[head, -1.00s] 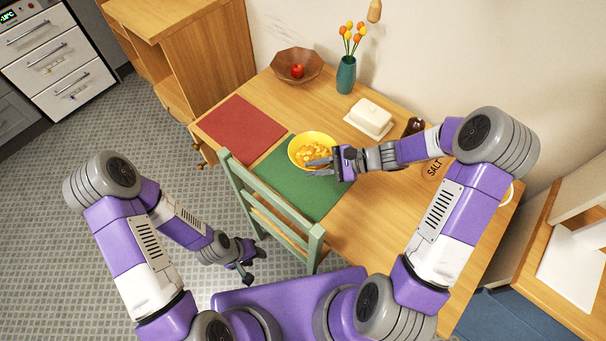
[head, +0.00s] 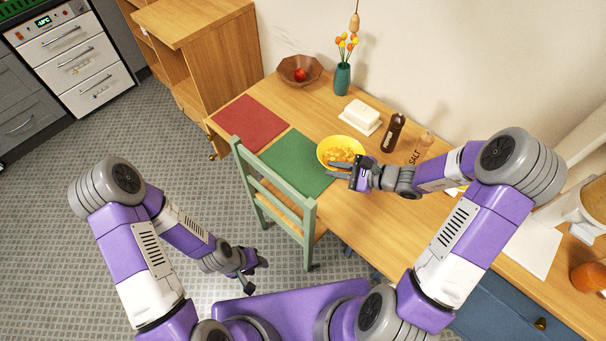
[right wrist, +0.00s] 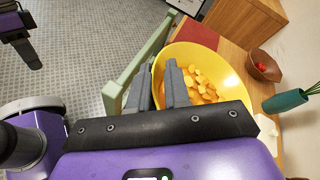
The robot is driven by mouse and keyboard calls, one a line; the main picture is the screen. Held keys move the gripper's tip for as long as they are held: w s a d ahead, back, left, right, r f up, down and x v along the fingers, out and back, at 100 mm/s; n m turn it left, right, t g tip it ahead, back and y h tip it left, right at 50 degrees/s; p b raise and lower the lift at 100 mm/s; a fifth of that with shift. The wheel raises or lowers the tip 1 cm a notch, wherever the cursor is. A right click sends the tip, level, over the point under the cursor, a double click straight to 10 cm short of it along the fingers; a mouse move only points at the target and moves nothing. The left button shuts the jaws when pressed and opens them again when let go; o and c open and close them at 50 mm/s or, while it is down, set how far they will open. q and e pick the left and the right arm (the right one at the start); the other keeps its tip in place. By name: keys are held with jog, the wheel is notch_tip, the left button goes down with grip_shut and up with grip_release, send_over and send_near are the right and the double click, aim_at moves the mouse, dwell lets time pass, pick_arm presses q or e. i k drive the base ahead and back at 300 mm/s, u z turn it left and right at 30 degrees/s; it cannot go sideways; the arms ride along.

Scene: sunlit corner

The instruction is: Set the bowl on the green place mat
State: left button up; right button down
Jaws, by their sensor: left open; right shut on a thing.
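The yellow bowl (head: 325,146), holding several yellow pieces, is at the right edge of the green place mat (head: 290,160) in the head view. It overlaps the mat's far right part there; I cannot tell whether it touches the table or hangs above it. My right gripper (head: 338,170) is shut on the bowl's near rim. In the right wrist view one finger of the right gripper (right wrist: 162,88) is inside the bowl (right wrist: 235,80) and one outside. My left gripper (head: 256,275) is open and empty, low over the floor by the chair.
The green chair (head: 256,180) stands against the table's near side, partly hiding the green mat. A red mat (head: 250,122) lies left of it.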

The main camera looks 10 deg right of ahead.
aim_at(308, 165)
jog(key=u, duration=1.95)
jog(key=i, duration=1.3)
jog(key=z, duration=3.1)
jog(key=i, duration=0.5)
jog(key=z, duration=0.05)
